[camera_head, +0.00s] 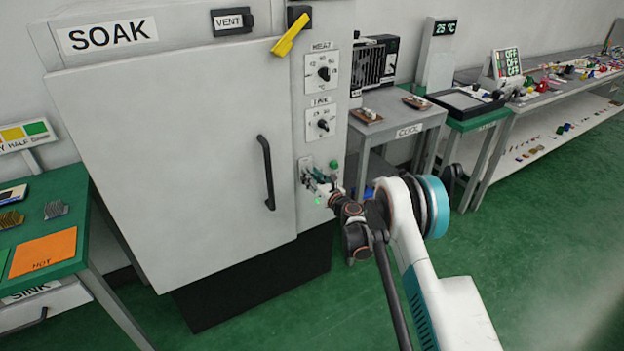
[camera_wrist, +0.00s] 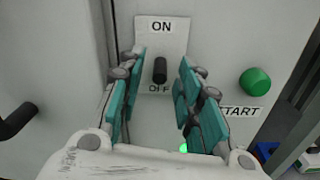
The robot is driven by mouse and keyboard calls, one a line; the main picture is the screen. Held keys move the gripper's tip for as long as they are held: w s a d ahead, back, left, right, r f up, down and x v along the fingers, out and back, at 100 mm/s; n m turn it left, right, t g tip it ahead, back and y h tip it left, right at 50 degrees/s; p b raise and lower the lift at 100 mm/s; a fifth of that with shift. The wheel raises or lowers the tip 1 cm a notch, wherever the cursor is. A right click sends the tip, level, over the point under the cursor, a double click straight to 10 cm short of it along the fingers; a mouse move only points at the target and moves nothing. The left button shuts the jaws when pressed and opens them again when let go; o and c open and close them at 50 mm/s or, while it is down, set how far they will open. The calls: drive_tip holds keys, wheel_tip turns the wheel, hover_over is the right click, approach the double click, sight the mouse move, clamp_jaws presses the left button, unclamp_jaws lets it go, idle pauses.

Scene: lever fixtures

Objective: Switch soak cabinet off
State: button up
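The soak cabinet (camera_head: 185,130) is a large grey cabinet with a SOAK sign. In the wrist view its switch plate (camera_wrist: 177,36) reads ON at the top and OFF below. A short black lever (camera_wrist: 160,70) stands out from the plate, its lower end just above the partly covered OFF label; I cannot tell its exact setting. My gripper (camera_wrist: 162,76) is open, with one teal-padded finger on each side of the lever and gaps between. In the head view my gripper (camera_head: 319,184) is at the lower panel and hides most of the switch.
A green START button (camera_wrist: 255,81) is right of the switch, and a small green light (camera_wrist: 183,147) glows below. The black door handle (camera_head: 266,172) is to the left. HEAT (camera_head: 323,74) and TIME (camera_head: 322,125) knobs are above. A COOL table (camera_head: 408,131) stands right.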

clamp_jaws()
drive_tip(key=shift+f+t+y, duration=0.3)
drive_tip(key=shift+t+y, duration=0.1)
drive_tip(key=shift+t, duration=0.1)
idle(0.4)
unclamp_jaws()
drive_tip(key=v, duration=1.2)
